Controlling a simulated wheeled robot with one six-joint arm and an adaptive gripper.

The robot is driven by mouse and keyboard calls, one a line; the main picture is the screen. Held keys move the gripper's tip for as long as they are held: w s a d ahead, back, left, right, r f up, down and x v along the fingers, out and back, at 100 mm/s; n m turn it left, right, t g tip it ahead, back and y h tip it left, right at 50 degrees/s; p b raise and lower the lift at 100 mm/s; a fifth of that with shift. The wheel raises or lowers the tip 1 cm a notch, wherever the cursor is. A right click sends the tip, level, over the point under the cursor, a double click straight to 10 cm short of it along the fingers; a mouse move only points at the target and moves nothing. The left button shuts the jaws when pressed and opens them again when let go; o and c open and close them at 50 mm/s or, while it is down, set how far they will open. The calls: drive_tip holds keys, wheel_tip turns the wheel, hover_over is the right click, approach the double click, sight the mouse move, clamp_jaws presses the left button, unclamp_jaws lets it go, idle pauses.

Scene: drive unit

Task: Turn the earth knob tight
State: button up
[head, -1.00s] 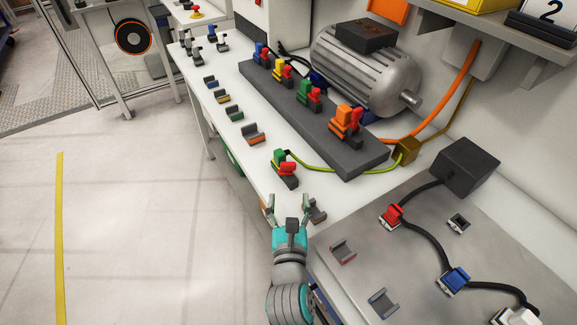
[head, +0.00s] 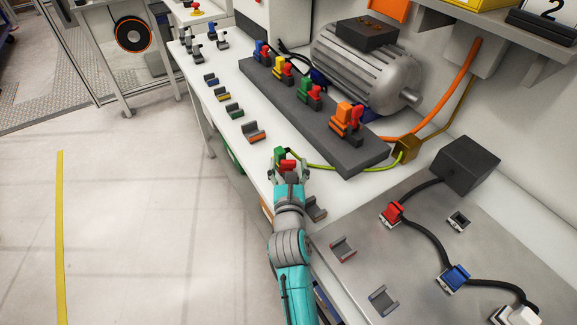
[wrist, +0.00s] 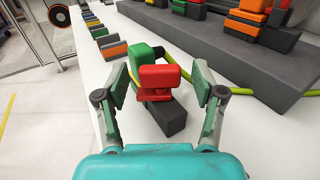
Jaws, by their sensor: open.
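The earth connector stands on the white bench, with a green block (wrist: 142,57), a red knob (wrist: 160,82) and a dark base (wrist: 168,118). The green block also shows in the head view (head: 280,156), as does part of the red knob (head: 287,166). A green-yellow cable (head: 335,169) runs from it to the right. My gripper (head: 289,172) is open at the connector. In the wrist view the red knob appears between the two fingers of my gripper (wrist: 160,84), with a gap on each side. My gripper hides most of the base in the head view.
A dark rail (head: 318,125) with several coloured connectors lies behind, in front of a grey motor (head: 367,68). Empty holders (head: 254,132) line the bench's left edge. A brown box (head: 406,148) takes the cable's other end. A metal plate (head: 415,245) with black cabling lies right.

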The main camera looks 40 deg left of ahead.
drive_tip(key=c, duration=1.1)
drive_tip(key=shift+c, duration=0.2)
drive_tip(key=shift+a+m+t+h, duration=0.1)
drive_tip(key=shift+m+t+h, duration=0.25)
drive_tip(key=shift+h, duration=0.25)
drive_tip(key=shift+m+t+h, duration=0.25)
drive_tip(key=shift+m+h, duration=0.05)
drive_tip(key=shift+m, duration=0.05)
drive_tip(key=o, duration=1.1)
drive_tip(key=shift+o, duration=0.2)
drive_tip(key=v, duration=1.2)
